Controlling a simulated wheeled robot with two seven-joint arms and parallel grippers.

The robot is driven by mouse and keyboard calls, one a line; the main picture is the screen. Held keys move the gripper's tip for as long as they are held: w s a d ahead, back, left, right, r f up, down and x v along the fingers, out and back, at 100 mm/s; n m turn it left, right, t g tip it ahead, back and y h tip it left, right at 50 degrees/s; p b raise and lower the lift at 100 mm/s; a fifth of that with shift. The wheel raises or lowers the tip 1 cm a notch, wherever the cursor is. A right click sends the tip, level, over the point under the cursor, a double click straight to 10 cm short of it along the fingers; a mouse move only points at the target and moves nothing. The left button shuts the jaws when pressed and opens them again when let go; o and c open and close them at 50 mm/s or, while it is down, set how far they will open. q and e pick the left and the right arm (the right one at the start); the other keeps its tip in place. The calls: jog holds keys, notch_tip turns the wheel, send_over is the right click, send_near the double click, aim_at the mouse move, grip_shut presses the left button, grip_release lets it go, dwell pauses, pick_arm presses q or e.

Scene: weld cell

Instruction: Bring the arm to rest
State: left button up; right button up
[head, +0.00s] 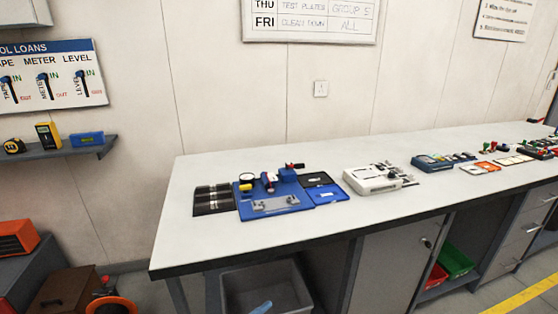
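Neither of my arms nor grippers shows in the head view. The long pale workbench (400,204) runs from the middle to the right. On its left part lies a blue fixture board (245,207) with a grey metal part (275,204) along its front edge. A red-handled clamp (294,167) and a yellow item (246,182) stand on the board. Nothing in view is being held.
A wall shelf (70,151) holds a tape, a meter and a level. A grey bin (265,289) sits under the bench. The bench's front strip is clear.

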pick_arm(q)
jog(key=s+a+f+n+g+y, duration=0.1)
jog(key=s+a+f+n+y, duration=0.4)
jog(key=f, duration=0.4)
jog(key=s+a+f+n+g+y, duration=0.2)
jog(key=s+a+f+n, duration=0.3)
jog(key=s+f, duration=0.3)
jog(key=s+a+f+n+g+y, duration=0.1)
jog(key=s+a+f+n+g, duration=0.1)
jog(key=s, duration=0.7)
jog(key=s+a+f+n+g+y, duration=0.1)
jog(key=s+f+n+g, duration=0.1)
jog(key=s+f, duration=0.3)
jog(key=s+a+f+n+g+y, duration=0.1)
jog(key=s+a+f+n+g, duration=0.1)
jog(key=s, duration=1.1)
jog(key=shift+a+f+n+g, duration=0.3)
jog(key=shift+f+n+g, duration=0.4)
jog(key=shift+g, duration=0.3)
